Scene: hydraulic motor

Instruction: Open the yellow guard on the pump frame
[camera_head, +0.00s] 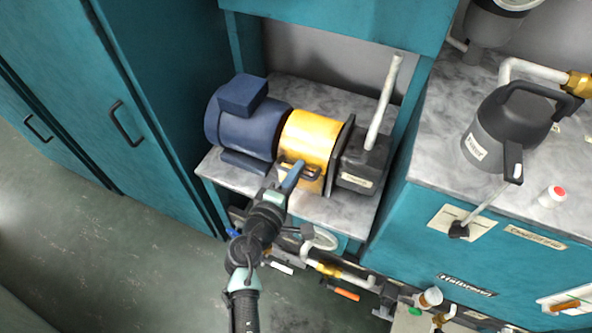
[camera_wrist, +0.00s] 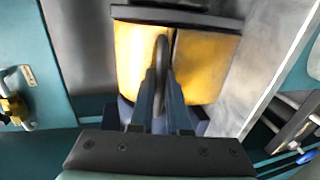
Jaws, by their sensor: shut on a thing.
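The yellow guard (camera_head: 310,135) is a curved cover between the blue motor (camera_head: 245,130) and the dark pump block (camera_head: 362,160) on the grey marbled shelf. It looks closed. In the wrist view the yellow guard (camera_wrist: 200,65) fills the upper middle, with a dark seam down it and a dark handle (camera_wrist: 162,52) on its face. My gripper (camera_head: 296,170) reaches up to the front of the guard from below. In the wrist view my gripper's (camera_wrist: 161,85) two fingers are closed around the handle. The fingers hide the lower part of the handle.
Teal cabinet walls (camera_head: 165,90) flank the shelf on the left, and a teal panel (camera_head: 340,22) overhangs it. A light pipe (camera_head: 384,100) rises from the pump block. A dark jug (camera_head: 508,128) stands on the right counter. Pipes and valves (camera_head: 340,275) run below.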

